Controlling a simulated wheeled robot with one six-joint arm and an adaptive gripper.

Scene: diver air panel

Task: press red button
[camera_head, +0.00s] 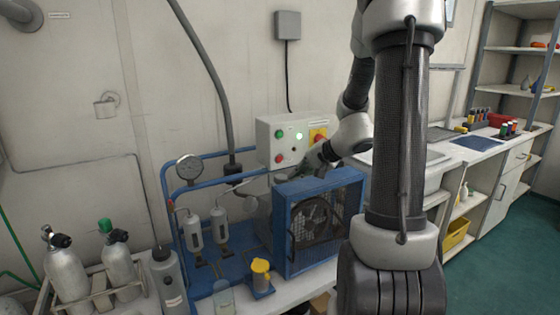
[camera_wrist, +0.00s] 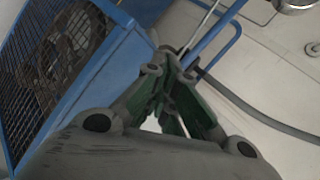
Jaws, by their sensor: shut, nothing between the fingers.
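The red button (camera_head: 279,158) is at the lower left of the front of a pale control box (camera_head: 264,145) on the wall, in the head view. A green button (camera_head: 279,134) sits above it. My gripper (camera_head: 318,166) is to the right of the red button, near the box's lower right, partly against the blue fan frame in the picture. I cannot tell its distance from the box. In the wrist view my gripper (camera_wrist: 170,62) is shut and empty, its fingertips close together. The red button does not show in the wrist view.
A blue-framed fan unit (camera_head: 287,235) stands just below my gripper; it also fills the left of the wrist view (camera_wrist: 70,65). A pressure gauge (camera_head: 189,168) and blue rail stand left.

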